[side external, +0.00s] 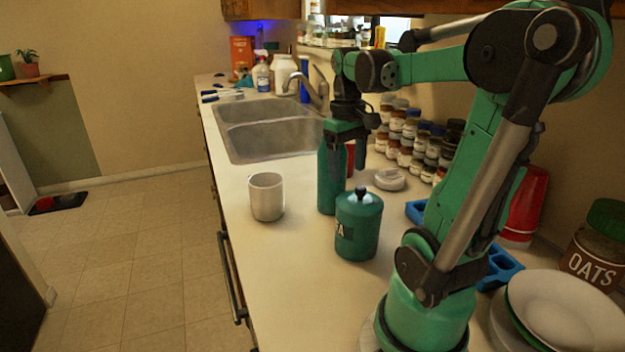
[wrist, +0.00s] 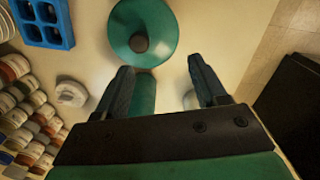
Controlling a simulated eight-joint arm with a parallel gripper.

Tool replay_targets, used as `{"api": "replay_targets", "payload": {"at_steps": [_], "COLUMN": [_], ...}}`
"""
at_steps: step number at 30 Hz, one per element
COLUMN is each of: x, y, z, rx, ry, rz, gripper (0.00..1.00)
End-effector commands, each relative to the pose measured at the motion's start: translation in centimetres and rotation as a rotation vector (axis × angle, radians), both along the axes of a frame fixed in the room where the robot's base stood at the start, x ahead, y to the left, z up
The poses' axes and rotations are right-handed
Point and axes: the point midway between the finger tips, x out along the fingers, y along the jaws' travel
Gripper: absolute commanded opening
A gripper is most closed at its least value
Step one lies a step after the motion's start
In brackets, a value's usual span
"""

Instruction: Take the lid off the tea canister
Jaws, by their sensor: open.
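The tea canister (side external: 358,232) is teal-green and stands upright on the counter, with part of a label showing on its side. Its green lid (side external: 359,197) sits on top and has a dark round knob (side external: 361,192). In the wrist view the lid (wrist: 158,22) and knob (wrist: 139,42) show from above, beyond my fingertips. My gripper (side external: 347,165) is open and points down, above and behind the canister in the side view.
A green bottle (side external: 330,180) stands close behind the canister, near my gripper. A white mug (side external: 266,197) stands to the left. A blue block-like holder (side external: 500,266), a white bowl (side external: 565,312) and stacked jars (side external: 405,150) are to the right. The front counter is clear.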

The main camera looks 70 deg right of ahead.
Motion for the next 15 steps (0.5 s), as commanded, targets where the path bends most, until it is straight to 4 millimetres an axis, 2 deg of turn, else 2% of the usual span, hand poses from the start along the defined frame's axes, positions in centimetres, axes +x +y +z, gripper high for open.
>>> {"api": "replay_targets", "payload": {"at_steps": [3,6,15], "x": [-1.6,-2.0,-2.3], "y": [-1.3,-1.5,-1.2], "z": [0.3,-0.1,-3.6], "rx": [0.046,0.059,0.057], "ry": [0.038,0.047,0.047], "rz": [-0.052,-0.063,-0.062], "gripper": [0.65,0.65,0.65]}}
